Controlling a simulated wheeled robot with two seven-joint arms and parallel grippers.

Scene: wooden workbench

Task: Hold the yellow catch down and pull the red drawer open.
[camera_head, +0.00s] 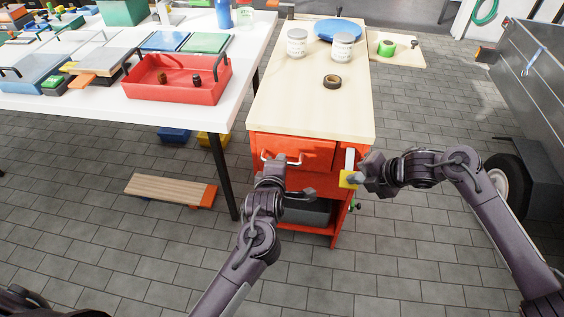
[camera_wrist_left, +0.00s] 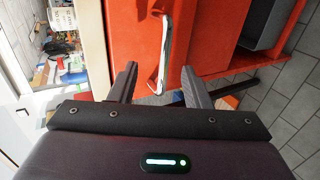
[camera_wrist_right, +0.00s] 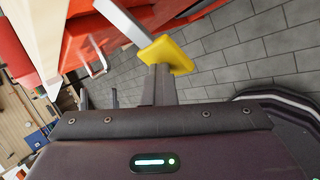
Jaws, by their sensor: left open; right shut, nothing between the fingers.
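The red drawer (camera_head: 310,150) sits at the top of the cabinet front under the wooden bench top and looks shut. Its metal bar handle shows in the left wrist view (camera_wrist_left: 165,55). My left gripper (camera_head: 281,163) is open at the handle, with one finger on either side of the bar's near end; I cannot tell whether they touch it. The yellow catch (camera_head: 347,180) is at the right of the drawer, at the lower end of a pale bar. My right gripper (camera_head: 360,176) is shut and empty, its fingertips against or very close to the catch (camera_wrist_right: 168,52).
An open shelf with a grey box (camera_head: 308,212) lies below the drawer. A white table with a red tray (camera_head: 178,92) stands left. A trailer (camera_head: 530,100) stands right.

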